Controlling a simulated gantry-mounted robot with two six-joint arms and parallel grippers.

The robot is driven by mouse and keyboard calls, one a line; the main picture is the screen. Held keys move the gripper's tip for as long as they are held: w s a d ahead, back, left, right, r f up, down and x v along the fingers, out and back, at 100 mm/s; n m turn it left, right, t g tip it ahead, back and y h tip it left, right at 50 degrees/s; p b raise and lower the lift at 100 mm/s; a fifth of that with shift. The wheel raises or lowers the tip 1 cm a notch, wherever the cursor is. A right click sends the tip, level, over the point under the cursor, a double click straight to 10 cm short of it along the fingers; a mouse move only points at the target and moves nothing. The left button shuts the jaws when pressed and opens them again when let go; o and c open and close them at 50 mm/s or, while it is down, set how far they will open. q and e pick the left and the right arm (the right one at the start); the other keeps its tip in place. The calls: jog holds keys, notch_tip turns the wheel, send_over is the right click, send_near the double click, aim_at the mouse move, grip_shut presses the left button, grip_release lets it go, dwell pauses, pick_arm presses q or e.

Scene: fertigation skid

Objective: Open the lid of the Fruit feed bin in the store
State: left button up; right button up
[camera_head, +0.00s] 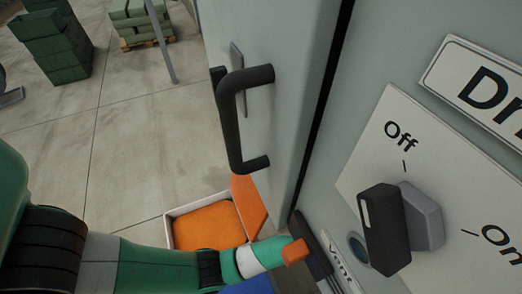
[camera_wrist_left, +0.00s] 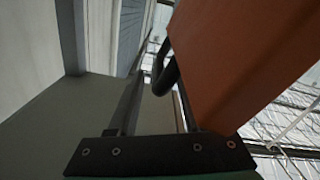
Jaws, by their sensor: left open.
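No label reading "Fruit" is legible. In the head view an open-topped box with a pale rim (camera_head: 172,232) stands low beside the cabinet, with an orange surface (camera_head: 208,222) in it. An orange panel (camera_head: 249,203) slants up at its right; I cannot tell whether it is a lid. My left arm reaches across the bottom, partly covering this box. My left gripper (camera_wrist_left: 158,72) is open, its fingers pointing away from the wrist camera. A black curved bar (camera_wrist_left: 164,78) shows between them, apparently not gripped. A large orange-brown panel (camera_wrist_left: 240,60) fills the right side there.
A grey door with a black handle (camera_head: 230,125) stands above the arm. A control panel with a black Off/On knob (camera_head: 385,230) is close at right. Green crates (camera_head: 55,45) and a loaded pallet (camera_head: 140,22) stand behind. Concrete floor (camera_head: 130,130) is clear between.

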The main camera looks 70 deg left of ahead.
pick_arm(q)
jog(key=shift+a, duration=1.9)
jog(key=shift+s, duration=0.1)
grip_shut()
